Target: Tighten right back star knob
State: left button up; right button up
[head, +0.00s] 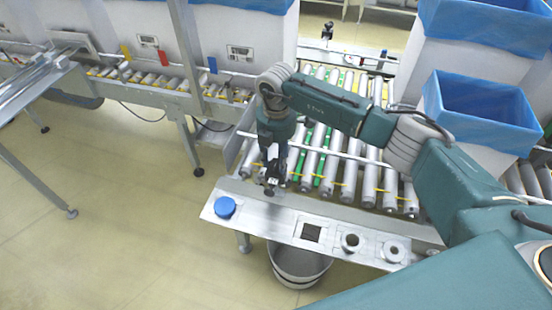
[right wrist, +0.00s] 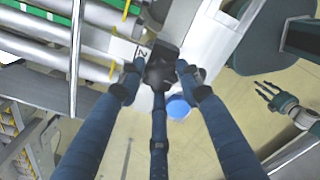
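A black star knob (right wrist: 162,66) sits at the far edge of the metal plate (head: 287,213), beside the rollers. My right gripper (head: 272,178) points down over it. In the right wrist view its fingers (right wrist: 158,74) stand around the knob, one on each side and one in the middle close against it. The side fingers look slightly apart from the knob, so I see the gripper as open; firm contact is not visible. In the head view the gripper largely hides the knob. My left gripper (right wrist: 272,98) shows at the right of the right wrist view, fingers spread and empty.
A blue round cap (head: 225,207) lies on the plate left of the knob; it also shows in the right wrist view (right wrist: 178,107). Round fittings (head: 352,242) sit further right. A grey bucket (head: 299,266) stands below.

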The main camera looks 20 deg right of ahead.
aim_at(277, 162)
jog(key=o, duration=0.4)
jog(key=shift+w+d+r, duration=0.15)
jog(key=shift+w, duration=0.05)
jog(key=shift+o, duration=0.2)
jog(key=shift+s, duration=0.1)
notch_tip(277, 162, up, 12)
